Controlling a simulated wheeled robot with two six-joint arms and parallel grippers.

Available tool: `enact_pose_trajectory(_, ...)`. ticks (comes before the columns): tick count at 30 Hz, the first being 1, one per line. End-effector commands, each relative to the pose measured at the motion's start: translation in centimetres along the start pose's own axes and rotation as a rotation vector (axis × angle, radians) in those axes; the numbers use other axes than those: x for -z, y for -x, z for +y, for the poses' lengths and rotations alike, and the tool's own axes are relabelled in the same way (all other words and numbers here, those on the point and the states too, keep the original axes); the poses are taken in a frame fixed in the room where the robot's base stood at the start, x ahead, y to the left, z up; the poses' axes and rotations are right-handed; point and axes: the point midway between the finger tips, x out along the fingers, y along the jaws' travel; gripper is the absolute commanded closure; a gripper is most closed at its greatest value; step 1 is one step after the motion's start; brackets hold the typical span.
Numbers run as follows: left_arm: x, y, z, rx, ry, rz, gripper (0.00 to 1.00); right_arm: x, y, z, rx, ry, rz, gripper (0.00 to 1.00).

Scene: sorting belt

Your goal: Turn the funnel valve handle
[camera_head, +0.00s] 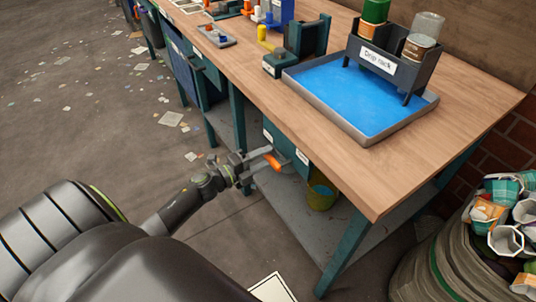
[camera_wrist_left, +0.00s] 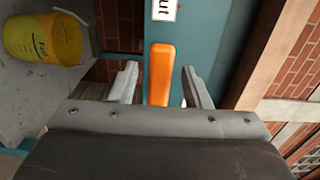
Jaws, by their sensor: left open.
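The orange valve handle (camera_head: 272,162) is on the front of a teal housing (camera_head: 284,146) under the workbench's front edge. In the left wrist view the handle (camera_wrist_left: 160,74) stands between the two fingers of my left gripper (camera_wrist_left: 161,86). The fingers are apart, with a gap visible on each side of the handle. In the head view my left gripper (camera_head: 262,160) reaches in at the handle, and its fingers partly hide it. A white label (camera_wrist_left: 164,9) ending in "ut" is above the handle in the wrist view. My right gripper is not in view.
A yellow bucket (camera_head: 321,194) stands on the lower shelf beneath the housing; it also shows in the wrist view (camera_wrist_left: 42,38). The wooden bench top (camera_head: 420,165) overhangs my left arm's area. A blue tray (camera_head: 361,92) and drip rack (camera_head: 395,63) stand on it.

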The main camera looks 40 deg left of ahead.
Motion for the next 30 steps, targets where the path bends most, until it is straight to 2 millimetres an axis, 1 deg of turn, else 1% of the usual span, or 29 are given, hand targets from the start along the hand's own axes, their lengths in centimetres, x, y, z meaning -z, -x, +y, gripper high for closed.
enact_pose_trajectory(1, 0.0, -0.7, -0.1, 0.001, 0.002, -0.001, 0.56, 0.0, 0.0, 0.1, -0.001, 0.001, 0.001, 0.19)
enact_pose_trajectory(3, 0.0, -1.2, 0.0, 0.001, 0.002, 0.000, 0.56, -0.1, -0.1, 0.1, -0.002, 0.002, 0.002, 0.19)
enact_pose_trajectory(6, 0.0, -1.6, 0.0, 0.000, 0.002, 0.000, 0.56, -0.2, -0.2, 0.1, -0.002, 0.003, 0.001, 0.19)
enact_pose_trajectory(14, 0.0, -1.8, 0.1, -0.001, 0.002, 0.000, 0.56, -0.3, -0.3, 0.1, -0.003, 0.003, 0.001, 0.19)
enact_pose_trajectory(15, 0.0, -1.8, 0.1, -0.001, 0.001, 0.000, 0.58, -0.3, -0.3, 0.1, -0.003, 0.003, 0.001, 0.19)
enact_pose_trajectory(24, 0.0, -1.8, 0.1, -0.001, 0.001, 0.000, 0.97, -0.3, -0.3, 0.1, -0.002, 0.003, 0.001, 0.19)
enact_pose_trajectory(25, 0.0, -1.8, 0.1, -0.001, 0.001, 0.000, 1.00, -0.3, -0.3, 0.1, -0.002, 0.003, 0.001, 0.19)
enact_pose_trajectory(30, 0.0, -1.7, 0.1, -0.001, 0.001, 0.000, 1.00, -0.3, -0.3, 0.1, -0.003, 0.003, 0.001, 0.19)
